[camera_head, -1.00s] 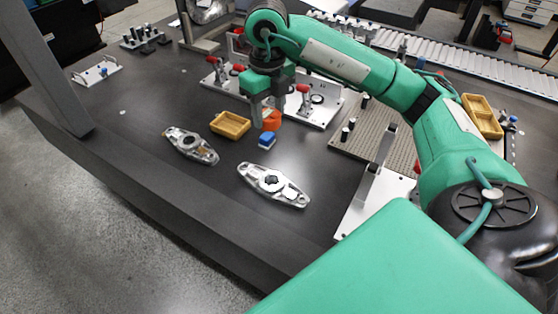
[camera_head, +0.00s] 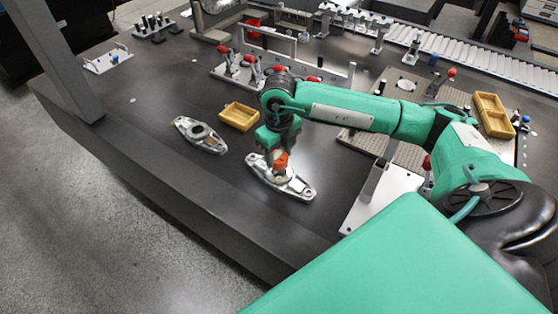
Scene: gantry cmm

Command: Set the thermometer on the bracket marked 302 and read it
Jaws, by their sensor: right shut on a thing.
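My right gripper (camera_head: 280,157) is shut on a small orange thing (camera_head: 282,162), which I take to be the thermometer. It holds it low over the middle of the nearer silver bracket (camera_head: 299,189). I cannot tell whether the orange thing touches the bracket. A second silver bracket (camera_head: 215,145) with a round hole lies further left on the dark table. No number is legible on either bracket, so I cannot tell which is 302. No reading shows on the orange thing. My left gripper is not in view.
A yellow tray (camera_head: 239,117) stands behind the brackets. A metal fixture (camera_head: 232,73) with red-handled clamps stands further back. A white plate with an upright (camera_head: 371,196) is right of the nearer bracket. The dark table (camera_head: 170,185) is clear in front.

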